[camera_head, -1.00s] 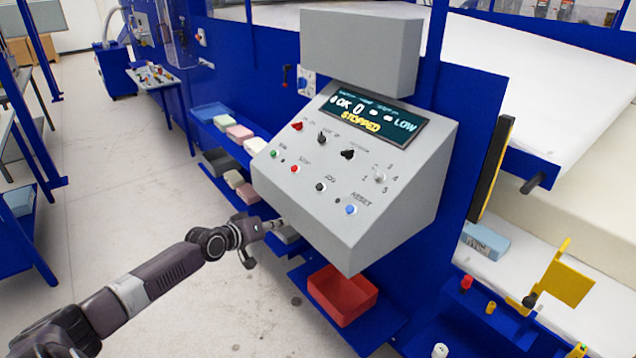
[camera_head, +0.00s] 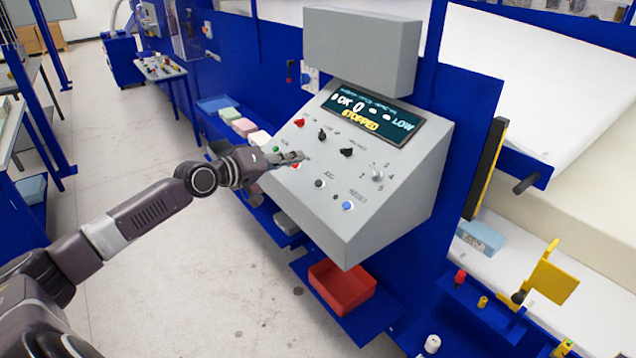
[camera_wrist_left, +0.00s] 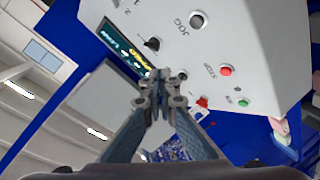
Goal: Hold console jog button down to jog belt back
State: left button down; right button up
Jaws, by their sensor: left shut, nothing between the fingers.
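The grey console (camera_head: 335,215) has a sloped face with a black jog button (camera_head: 319,183) in its lower row. In the left wrist view the jog button (camera_wrist_left: 197,21) shows beside its JOG label at the top. My left gripper (camera_head: 300,157) is shut and empty over the left part of the face, up and left of the jog button and apart from it in the picture. It partly covers the red stop button (camera_head: 295,164). The left wrist view shows its closed fingertips (camera_wrist_left: 162,76). The console display (camera_head: 372,113) reads STOPPED. My right gripper is not in view.
A blue reset button (camera_head: 348,206) lies right of the jog button. Knobs, including a black one (camera_head: 346,152), stand out above. A red bin (camera_head: 342,287) sits below the console. A grey box (camera_head: 362,47) overhangs above the display. Open floor lies to the left.

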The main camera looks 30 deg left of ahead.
aim_at(319, 183)
pick_arm(q)
jog(key=shift+f, duration=0.1)
jog(key=w+f+b, duration=0.1)
jog(key=f, duration=0.1)
jog(key=w+d+f+b, duration=0.1)
jog(key=f+b, duration=0.1)
jog(key=w+f+b, duration=0.1)
jog(key=f, duration=0.1)
jog(key=shift+w+d+f, duration=0.25)
jog(key=shift+w+f, duration=0.1)
jog(key=shift+w+d+f+b, duration=0.1)
jog(key=shift+w+f+b, duration=0.15)
jog(key=shift+f+b, duration=0.15)
dwell(1.0)
jog(key=shift+w+d+f+b, duration=0.15)
jog(key=shift+w+f+b, duration=0.05)
jog(key=shift+f+b, duration=0.15)
